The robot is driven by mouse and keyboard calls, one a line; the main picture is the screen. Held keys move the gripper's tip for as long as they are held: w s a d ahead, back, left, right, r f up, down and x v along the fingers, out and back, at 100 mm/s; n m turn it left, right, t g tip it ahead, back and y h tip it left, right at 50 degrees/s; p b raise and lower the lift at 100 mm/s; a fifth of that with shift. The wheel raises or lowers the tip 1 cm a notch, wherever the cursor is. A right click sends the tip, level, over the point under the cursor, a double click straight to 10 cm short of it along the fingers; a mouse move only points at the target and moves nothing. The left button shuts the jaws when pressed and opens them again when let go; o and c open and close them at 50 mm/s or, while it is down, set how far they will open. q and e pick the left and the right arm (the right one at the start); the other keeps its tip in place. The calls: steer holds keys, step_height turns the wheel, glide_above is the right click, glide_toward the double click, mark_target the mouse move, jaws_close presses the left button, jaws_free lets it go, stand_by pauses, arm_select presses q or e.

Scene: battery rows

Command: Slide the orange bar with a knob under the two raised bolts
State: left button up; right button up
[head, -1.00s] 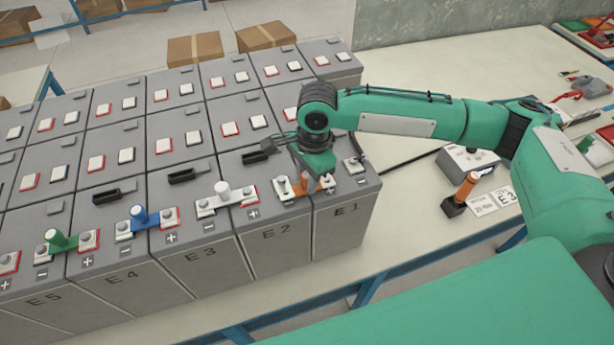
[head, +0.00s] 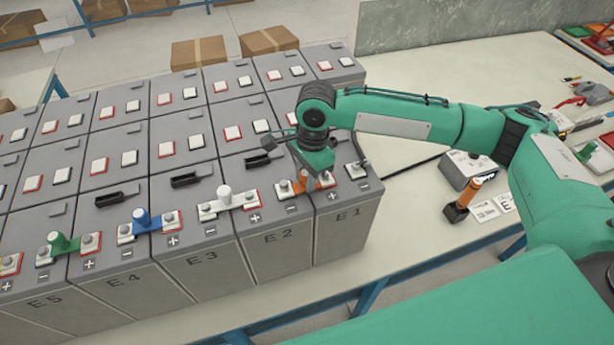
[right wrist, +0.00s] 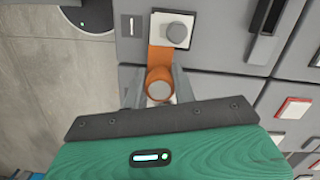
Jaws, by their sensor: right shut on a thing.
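The orange bar (right wrist: 160,57) has an upright round knob (right wrist: 159,84). My right gripper (right wrist: 159,90) is shut on this knob, one finger on each side. In the head view the right gripper (head: 311,180) is low over the seam between batteries E2 and E1. The bar's far end in the right wrist view lies at a raised bolt (right wrist: 177,32) on a white pad. How far it sits under the head I cannot tell. The E1 bolt (head: 326,178) is partly hidden by the gripper. My left gripper is not in view.
Neighbouring batteries carry a white bar (head: 226,198), a blue bar (head: 145,220) and a green bar (head: 62,244) with knobs. Black open covers stand behind them. An orange-handled tool (head: 465,195) and a grey box (head: 467,168) are on the table at right.

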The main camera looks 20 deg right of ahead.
steer(key=shift+w, duration=0.8)
stand_by(0.9)
steer(key=o, duration=1.1)
steer(key=shift+f, duration=0.1)
step_height(320, 180, up, 14)
steer(key=d+b, duration=0.1)
steer(key=b, duration=0.4)
steer(key=shift+w+d+f, duration=0.2)
steer(key=shift+w+d, duration=0.05)
steer(key=shift+d, duration=0.05)
